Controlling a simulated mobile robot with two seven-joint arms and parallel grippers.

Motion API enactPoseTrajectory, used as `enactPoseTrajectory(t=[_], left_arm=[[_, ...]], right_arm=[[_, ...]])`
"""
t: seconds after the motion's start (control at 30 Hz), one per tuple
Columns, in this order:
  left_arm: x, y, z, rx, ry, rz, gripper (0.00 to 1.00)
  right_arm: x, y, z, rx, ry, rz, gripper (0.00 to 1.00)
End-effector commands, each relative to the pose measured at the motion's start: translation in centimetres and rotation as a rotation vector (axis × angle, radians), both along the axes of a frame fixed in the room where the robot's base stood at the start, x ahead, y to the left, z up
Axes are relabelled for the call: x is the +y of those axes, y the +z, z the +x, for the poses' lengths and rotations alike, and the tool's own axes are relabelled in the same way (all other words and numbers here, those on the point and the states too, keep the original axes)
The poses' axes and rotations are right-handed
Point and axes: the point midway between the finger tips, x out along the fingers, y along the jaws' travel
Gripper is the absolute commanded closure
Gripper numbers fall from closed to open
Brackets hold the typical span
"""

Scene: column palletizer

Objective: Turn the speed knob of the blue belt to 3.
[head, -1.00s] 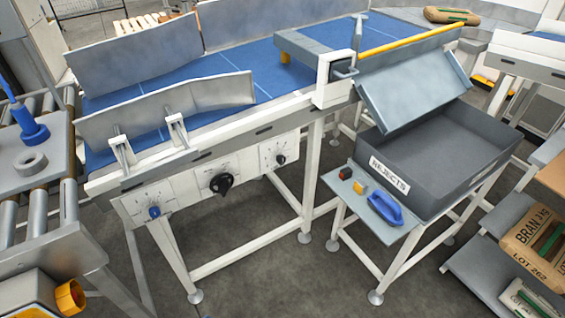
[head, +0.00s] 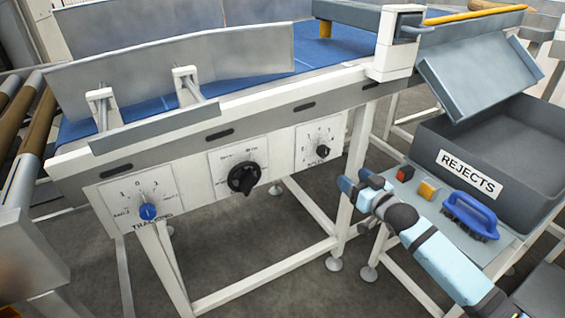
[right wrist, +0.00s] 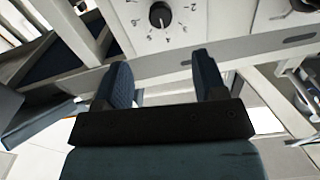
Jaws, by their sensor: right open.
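The blue belt (head: 335,52) runs along the top of a white conveyor frame. The speed knob (head: 323,152), small and black, sits on a numbered dial plate at the right end of the frame's side panel. It also shows in the right wrist view (right wrist: 160,14), with the dial upside down; I cannot read its setting surely. My right gripper (head: 356,181) is below and right of the dial in the head view, apart from the knob. In the right wrist view the gripper (right wrist: 165,74) has two spread fingers with nothing between them. My left gripper is out of view.
A blue tracking knob (head: 148,212) and a larger black rotary knob (head: 243,178) are further left on the panel. The grey rejects bin (head: 520,150), red button (head: 405,173), yellow button (head: 427,190) and blue-handled brush (head: 470,214) are close to my right arm.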

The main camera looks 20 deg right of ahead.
Motion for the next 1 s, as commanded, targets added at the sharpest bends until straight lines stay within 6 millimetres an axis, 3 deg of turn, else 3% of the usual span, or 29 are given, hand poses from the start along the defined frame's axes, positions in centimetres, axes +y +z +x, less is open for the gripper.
enactPoseTrajectory(t=[0.23,0.47,0.8,1.0], left_arm=[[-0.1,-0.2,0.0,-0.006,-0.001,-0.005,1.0],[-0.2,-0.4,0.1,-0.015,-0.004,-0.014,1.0],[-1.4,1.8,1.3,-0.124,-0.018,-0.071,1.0],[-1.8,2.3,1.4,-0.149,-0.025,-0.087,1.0]], right_arm=[[-0.3,0.3,1.9,-0.014,-0.002,0.005,0.35],[0.1,0.2,6.3,-0.014,-0.003,0.004,0.35],[0.6,0.2,12.2,-0.013,-0.002,0.004,0.35],[0.7,0.2,13.8,-0.01,-0.002,0.004,0.35]])
